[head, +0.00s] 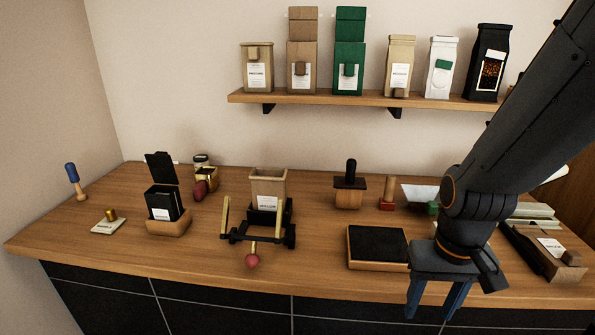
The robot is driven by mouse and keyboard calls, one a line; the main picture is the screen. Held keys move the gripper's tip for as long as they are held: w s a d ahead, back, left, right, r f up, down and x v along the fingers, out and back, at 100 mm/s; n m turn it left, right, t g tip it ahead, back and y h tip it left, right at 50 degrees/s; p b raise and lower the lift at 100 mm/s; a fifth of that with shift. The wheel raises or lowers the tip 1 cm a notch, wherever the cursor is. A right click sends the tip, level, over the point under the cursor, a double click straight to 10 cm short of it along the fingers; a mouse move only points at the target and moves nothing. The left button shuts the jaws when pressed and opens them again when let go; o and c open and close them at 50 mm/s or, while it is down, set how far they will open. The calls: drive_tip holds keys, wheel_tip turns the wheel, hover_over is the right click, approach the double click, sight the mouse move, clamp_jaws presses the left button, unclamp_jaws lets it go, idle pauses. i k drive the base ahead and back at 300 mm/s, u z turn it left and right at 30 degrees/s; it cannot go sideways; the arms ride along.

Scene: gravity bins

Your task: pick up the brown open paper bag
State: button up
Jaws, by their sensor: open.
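The brown open paper bag (268,188) stands upright on the wooden counter, left of the picture's middle. Its top is open and a white label is on its front. Its lower part is behind a dark stand (262,229) with two upright wooden-coloured bars and a red knob in front; I cannot tell whether the bag rests in it or behind it. My gripper (431,312) hangs at the counter's front edge, well to the right of the bag. Its blue-grey fingers point down, apart and empty.
A black pad in a wooden tray (350,262) lies between bag and gripper. A shelf (330,100) with several bags hangs above.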

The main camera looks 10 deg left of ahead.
sight(268, 185)
drive_tip(key=z, duration=1.95)
drive_tip(key=k, duration=1)
drive_tip(key=u, duration=1.95)
drive_tip(key=i, duration=0.35)
